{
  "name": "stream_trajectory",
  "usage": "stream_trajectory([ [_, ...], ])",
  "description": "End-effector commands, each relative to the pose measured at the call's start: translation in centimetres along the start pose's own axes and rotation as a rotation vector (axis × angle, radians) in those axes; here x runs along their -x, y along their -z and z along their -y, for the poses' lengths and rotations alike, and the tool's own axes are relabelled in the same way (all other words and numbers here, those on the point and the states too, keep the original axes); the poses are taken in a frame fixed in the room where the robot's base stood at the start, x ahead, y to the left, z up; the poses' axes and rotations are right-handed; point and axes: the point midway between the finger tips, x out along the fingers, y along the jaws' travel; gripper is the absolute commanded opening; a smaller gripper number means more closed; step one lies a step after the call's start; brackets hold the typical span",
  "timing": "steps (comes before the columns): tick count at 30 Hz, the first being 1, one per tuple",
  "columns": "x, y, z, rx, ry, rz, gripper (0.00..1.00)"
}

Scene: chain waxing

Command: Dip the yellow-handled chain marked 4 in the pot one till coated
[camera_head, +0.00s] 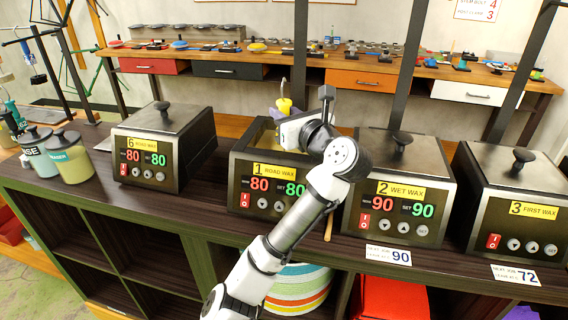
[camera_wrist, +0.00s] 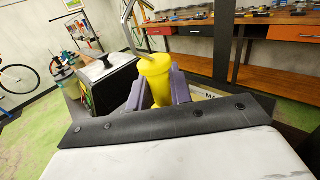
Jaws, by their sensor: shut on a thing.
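My gripper (camera_head: 286,116) is over the pot one (camera_head: 240,168), labelled "1 ROAD WAX", whose top is open and whose display reads 80 and 80. In the wrist view my gripper (camera_wrist: 159,90) is shut on the yellow handle (camera_wrist: 154,72), with one finger on each side. The handle is upright, with a bent metal hook (camera_wrist: 130,30) above it. In the head view the yellow handle (camera_head: 284,104) shows just above the gripper. The chain below the handle is hidden by the gripper and pot, so I cannot tell how deep it hangs. No mark 4 is visible.
Lidded pots stand nearby: "6 ROAD WAX" (camera_head: 160,148) at left, "2 WET WAX" (camera_head: 400,190) and "3 FIRST WAX" (camera_head: 510,200) at right. Jars (camera_head: 68,155) stand at the far left. A long bench (camera_head: 330,58) with small parts runs behind.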

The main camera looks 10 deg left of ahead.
Motion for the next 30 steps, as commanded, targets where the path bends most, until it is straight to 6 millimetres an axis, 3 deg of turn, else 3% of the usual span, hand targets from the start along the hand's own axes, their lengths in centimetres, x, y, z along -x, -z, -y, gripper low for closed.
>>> stream_trajectory([
  [17, 0.0, -0.2, 0.0, 0.001, 0.000, 0.002, 0.00],
  [30, 0.0, -3.7, 0.0, 0.001, 0.000, 0.002, 0.00],
])
